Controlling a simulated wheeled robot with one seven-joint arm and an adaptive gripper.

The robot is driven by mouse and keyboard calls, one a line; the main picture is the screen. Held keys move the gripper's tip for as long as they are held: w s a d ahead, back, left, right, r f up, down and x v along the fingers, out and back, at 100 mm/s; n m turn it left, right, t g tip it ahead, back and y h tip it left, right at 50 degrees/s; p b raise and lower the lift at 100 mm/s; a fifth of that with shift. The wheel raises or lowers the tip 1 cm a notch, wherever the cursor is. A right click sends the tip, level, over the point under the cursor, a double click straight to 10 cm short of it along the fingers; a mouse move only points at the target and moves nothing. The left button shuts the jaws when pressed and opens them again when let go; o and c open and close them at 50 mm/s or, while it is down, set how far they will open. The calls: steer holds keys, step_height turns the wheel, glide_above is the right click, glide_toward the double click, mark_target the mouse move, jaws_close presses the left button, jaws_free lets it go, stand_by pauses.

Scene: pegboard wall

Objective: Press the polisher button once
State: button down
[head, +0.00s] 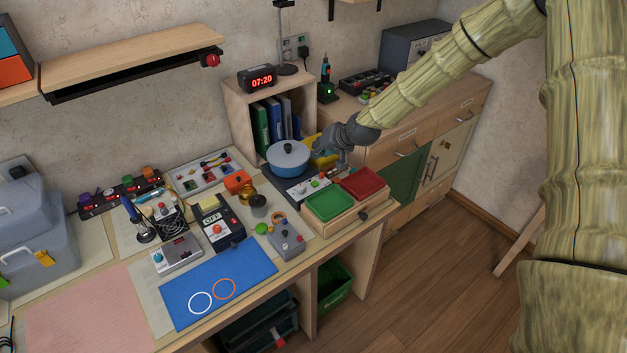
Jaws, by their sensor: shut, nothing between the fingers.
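No label that I can read names the polisher, so I cannot tell for certain which device it is. A black device with an OFF display (211,217) stands on the bench and bears a red button (216,229). My gripper (342,161) is shut and empty. It is at the bench's far right end, beside the blue pot, well away from these devices.
A blue lidded pot (287,158) sits on a dark cooker with knobs. Green (330,204) and red (363,182) trays stand in front of my gripper. A blue mat (218,280) with two rings lies at the bench's front. A wall shelf (135,60) hangs above.

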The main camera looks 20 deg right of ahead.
mark_target(317, 181)
steer(key=shift+w+f+b, duration=0.15)
steer(key=shift+f+b, duration=1.15)
steer(key=shift+f, duration=1)
steer(key=shift+w+f+b, duration=0.1)
steer(key=shift+f+b, duration=1.15)
steer(key=shift+f, duration=1.05)
steer(key=shift+f, duration=0.15)
steer(key=shift+f, duration=0.3)
steer(key=shift+f+b, duration=0.5)
steer(key=shift+b, duration=0.1)
steer(key=shift+r, duration=0.15)
steer(key=shift+r+p, duration=0.55)
steer(key=shift+r, duration=0.25)
